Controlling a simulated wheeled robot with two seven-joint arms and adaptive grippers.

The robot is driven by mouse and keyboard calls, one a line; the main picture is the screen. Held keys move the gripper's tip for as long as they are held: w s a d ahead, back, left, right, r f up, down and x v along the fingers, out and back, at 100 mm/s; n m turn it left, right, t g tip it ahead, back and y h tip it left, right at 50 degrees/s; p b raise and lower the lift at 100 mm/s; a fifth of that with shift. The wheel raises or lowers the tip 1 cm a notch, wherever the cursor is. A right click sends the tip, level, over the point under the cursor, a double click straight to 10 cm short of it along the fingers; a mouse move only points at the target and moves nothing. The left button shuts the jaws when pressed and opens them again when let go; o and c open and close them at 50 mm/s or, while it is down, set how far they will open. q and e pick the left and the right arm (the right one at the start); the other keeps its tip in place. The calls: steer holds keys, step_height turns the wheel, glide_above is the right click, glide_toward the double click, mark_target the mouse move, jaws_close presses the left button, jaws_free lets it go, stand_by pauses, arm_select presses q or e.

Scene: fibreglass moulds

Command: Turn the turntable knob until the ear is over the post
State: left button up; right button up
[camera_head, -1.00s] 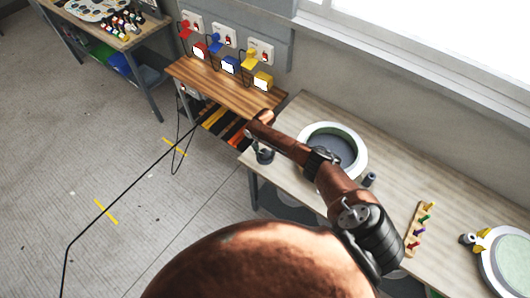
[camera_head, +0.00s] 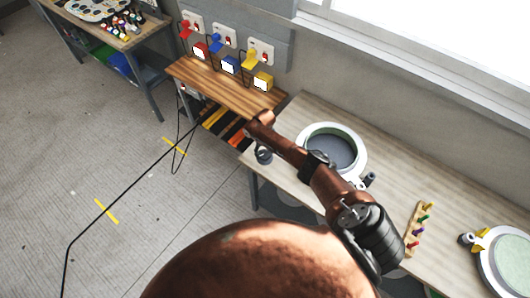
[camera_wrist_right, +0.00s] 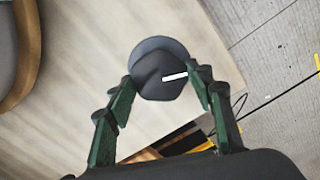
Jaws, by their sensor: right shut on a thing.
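The turntable's white ring (camera_head: 359,149), with a grey recessed middle, lies on the long table in the head view. A small white ear (camera_head: 361,185) shows at its near right rim, partly behind my arm. It sits close beside the dark post (camera_head: 371,178); whether it overlaps the post I cannot tell. The dark knob (camera_wrist_right: 157,72), with a white mark pointing right, shows in the right wrist view. My right gripper (camera_wrist_right: 164,83) is shut on the knob, one green finger on each side. My left gripper is not in view.
A second round mould (camera_head: 510,262) with a yellow clamp (camera_head: 483,240) lies at the right. A wooden rack of coloured pegs (camera_head: 419,230) stands between. A wooden shelf (camera_head: 215,85) with coloured boxes is at the back left. A black cable (camera_head: 120,195) crosses the floor.

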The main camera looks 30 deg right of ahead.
mark_target(265, 154)
steer(key=shift+n, duration=2.3)
steer(key=o, duration=1.2)
steer(key=shift+c, duration=0.2)
step_height(265, 154, up, 12)
